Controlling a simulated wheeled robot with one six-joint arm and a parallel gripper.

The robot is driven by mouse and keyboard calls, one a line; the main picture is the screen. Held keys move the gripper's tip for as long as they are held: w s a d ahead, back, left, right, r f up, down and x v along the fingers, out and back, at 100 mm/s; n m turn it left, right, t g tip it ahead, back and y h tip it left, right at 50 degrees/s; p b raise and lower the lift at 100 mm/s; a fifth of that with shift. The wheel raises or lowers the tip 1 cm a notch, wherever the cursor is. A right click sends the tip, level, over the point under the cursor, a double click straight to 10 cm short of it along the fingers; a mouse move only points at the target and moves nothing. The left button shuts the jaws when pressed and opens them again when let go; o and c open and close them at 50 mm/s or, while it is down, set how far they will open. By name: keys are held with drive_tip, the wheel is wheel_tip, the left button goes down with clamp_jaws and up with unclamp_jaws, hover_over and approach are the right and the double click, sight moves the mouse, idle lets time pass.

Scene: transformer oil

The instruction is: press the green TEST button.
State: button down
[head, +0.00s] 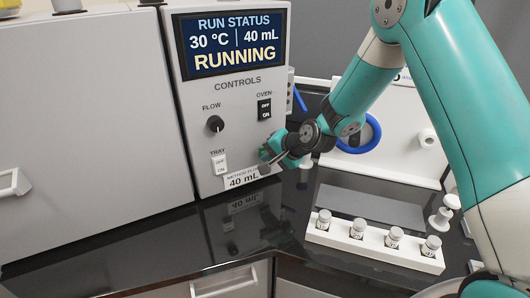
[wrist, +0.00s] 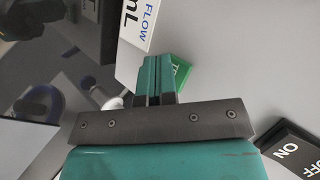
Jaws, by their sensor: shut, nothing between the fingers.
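The green TEST button (wrist: 182,70) shows in the wrist view on the pale panel, with only part of its lettering visible. My gripper (wrist: 156,62) is shut and empty, its two teal fingers side by side. The fingertips lie just left of the button in the wrist view and cover part of it; I cannot tell whether they touch it. In the head view my gripper (head: 268,156) is at the lower right of the control panel (head: 240,130), and the button cannot be made out there. The display (head: 234,40) reads RUNNING, 30 °C and 40 mL.
A FLOW knob (head: 215,124), OVEN switch (head: 264,109) and TRAY switch (head: 220,164) are on the panel. A 40 mL label (head: 245,181) is below my gripper. A white rack (head: 375,257) with several capped vials stands on the black counter, right of the panel.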

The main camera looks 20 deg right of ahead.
drive_tip(key=shift+s+d, duration=0.15)
drive_tip(key=shift+s, duration=0.6)
drive_tip(key=shift+s, duration=0.1)
drive_tip(key=s, duration=0.2)
drive_tip(key=s+d+b, duration=0.1)
drive_tip(key=s, duration=0.1)
drive_tip(key=shift+s, duration=0.35)
idle(0.4)
drive_tip(key=s+a+r+n+g, duration=0.4)
drive_tip(key=s+a+r+n, duration=0.25)
drive_tip(key=s+r, duration=0.35)
drive_tip(key=s+d+r+n+g, duration=0.1)
drive_tip(key=s+r+n+g, duration=0.1)
drive_tip(key=s, duration=0.7)
drive_tip(key=s+r+n+g+h, duration=0.1)
drive_tip(key=s+r+n+g, duration=0.1)
drive_tip(key=s+r+n, duration=0.2)
drive_tip(key=s+n, duration=0.3)
drive_tip(key=s, duration=0.2)
drive_tip(key=shift+s+d, duration=0.35)
